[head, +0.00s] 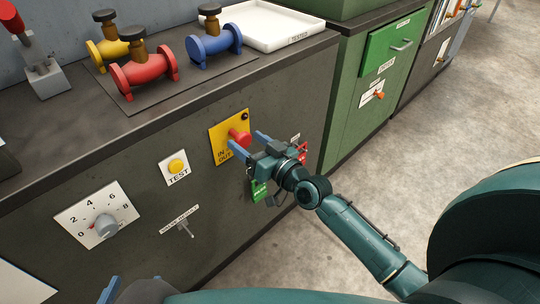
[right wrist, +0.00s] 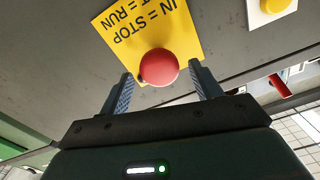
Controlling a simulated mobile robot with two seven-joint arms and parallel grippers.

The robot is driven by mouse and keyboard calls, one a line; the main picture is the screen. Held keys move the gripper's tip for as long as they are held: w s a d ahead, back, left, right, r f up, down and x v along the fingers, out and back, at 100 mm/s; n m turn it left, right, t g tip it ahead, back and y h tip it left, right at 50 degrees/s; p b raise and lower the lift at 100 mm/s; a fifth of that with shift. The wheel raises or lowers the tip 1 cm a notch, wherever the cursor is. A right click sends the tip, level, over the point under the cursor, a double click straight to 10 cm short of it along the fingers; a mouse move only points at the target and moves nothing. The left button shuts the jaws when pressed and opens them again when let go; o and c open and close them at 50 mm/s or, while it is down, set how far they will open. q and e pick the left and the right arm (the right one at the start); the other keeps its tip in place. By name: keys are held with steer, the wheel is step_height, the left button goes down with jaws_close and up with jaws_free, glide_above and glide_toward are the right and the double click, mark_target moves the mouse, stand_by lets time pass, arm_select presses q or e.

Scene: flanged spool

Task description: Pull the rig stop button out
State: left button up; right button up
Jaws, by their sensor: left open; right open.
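The rig stop button (head: 239,138) is a round red knob on a yellow plate (head: 217,131) on the dark cabinet front. In the right wrist view the button (right wrist: 158,67) sits ahead, between the fingertips, with a gap on both sides. The plate (right wrist: 190,37) reads "IN = STOP" and "RUN" there. My right gripper (head: 249,141) is open, its blue fingers on either side of the button and not closed on it. How deep the fingers reach around the knob is hard to tell. My left gripper (head: 110,291) is partly in view at the bottom edge, open and away from the panel.
Left of the plate are a yellow TEST button (head: 176,166), a numbered dial (head: 105,226) and a small lever (head: 184,229). Valves (head: 143,72) and a white tray (head: 272,24) stand on the counter. Open floor lies right.

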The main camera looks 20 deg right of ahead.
steer(key=v, duration=1.1)
steer(key=shift+s+p, duration=0.25)
steer(key=shift+p, duration=0.2)
